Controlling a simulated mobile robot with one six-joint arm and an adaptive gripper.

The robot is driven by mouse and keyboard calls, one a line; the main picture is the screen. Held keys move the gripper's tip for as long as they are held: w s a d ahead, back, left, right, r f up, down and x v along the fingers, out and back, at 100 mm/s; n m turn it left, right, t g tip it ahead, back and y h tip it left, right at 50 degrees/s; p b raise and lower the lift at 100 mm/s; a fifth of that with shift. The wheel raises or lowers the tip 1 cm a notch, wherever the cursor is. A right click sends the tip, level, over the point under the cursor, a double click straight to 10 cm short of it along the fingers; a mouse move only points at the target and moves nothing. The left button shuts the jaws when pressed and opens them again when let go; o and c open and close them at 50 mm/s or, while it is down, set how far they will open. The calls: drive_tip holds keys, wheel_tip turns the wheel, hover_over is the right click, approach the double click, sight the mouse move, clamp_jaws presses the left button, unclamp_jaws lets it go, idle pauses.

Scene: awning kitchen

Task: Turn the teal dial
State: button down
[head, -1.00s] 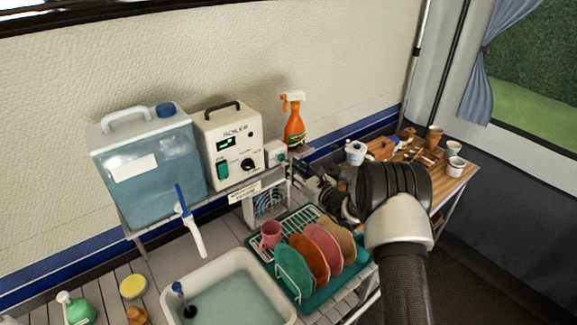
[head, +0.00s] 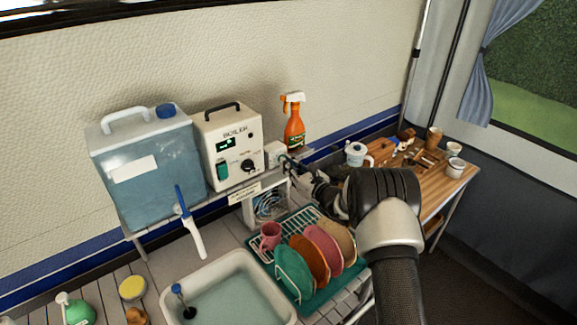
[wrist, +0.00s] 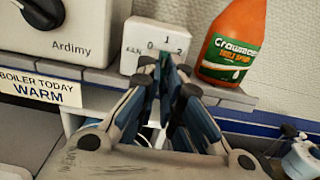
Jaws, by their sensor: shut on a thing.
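The teal dial (wrist: 164,62) sits on the front of a small white box (wrist: 150,36) marked FAN with 0, 1 and 2. My gripper (wrist: 167,78) is shut on the dial, its two fingers on either side of it. The fingers hide most of the dial, so I cannot tell its pointer's exact setting. In the head view, the white fan box (head: 274,151) is right of the boiler, and my gripper (head: 287,163) reaches it from the right.
The boiler (head: 231,148) with a black knob stands just left of the fan box. An orange spray bottle (head: 294,127) stands close behind on the right. A blue water container (head: 146,165) is further left.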

drive_tip(key=shift+f+n+b, duration=0.1)
drive_tip(key=shift+n+b, duration=0.2)
drive_tip(key=shift+b, duration=0.4)
drive_tip(key=shift+w+d+r+n+b, duration=0.1)
drive_tip(key=shift+n+b, duration=2.7)
drive_tip(key=shift+b, duration=1)
drive_tip(key=shift+w+d+r+n+b, duration=0.1)
drive_tip(key=shift+n+b, duration=2.7)
drive_tip(key=shift+b, duration=0.95)
drive_tip(key=c, duration=1.8)
unclamp_jaws()
drive_tip(key=shift+o, duration=0.2)
drive_tip(key=shift+s, duration=0.1)
drive_tip(key=v, duration=1.2)
